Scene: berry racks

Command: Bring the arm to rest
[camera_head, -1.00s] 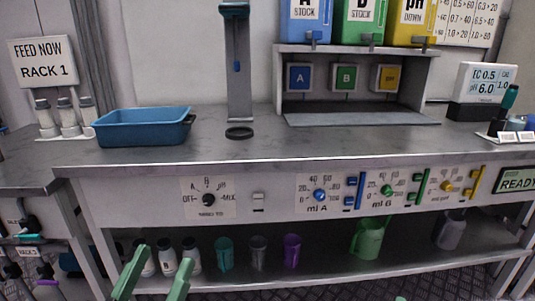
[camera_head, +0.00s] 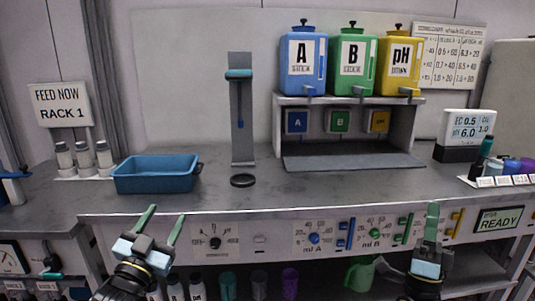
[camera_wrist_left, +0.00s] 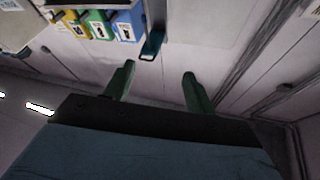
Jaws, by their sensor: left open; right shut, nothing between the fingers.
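My left gripper (camera_head: 164,226) is at the lower left of the head view, in front of the bench's front edge. Its green fingers point up and stand apart, with nothing between them. In the left wrist view the same green fingers (camera_wrist_left: 158,84) are spread and empty, with the wall and the stock tanks beyond. My right gripper (camera_head: 432,218) is at the lower right of the head view, in front of the control panel. Its green fingers are together and hold nothing. Neither gripper touches the bench.
The bench top (camera_head: 330,188) has clear room in its middle. Stock tanks (camera_head: 352,62) sit on a shelf at the back. A meter (camera_head: 467,128) stands at right. Cups are on the lower shelf.

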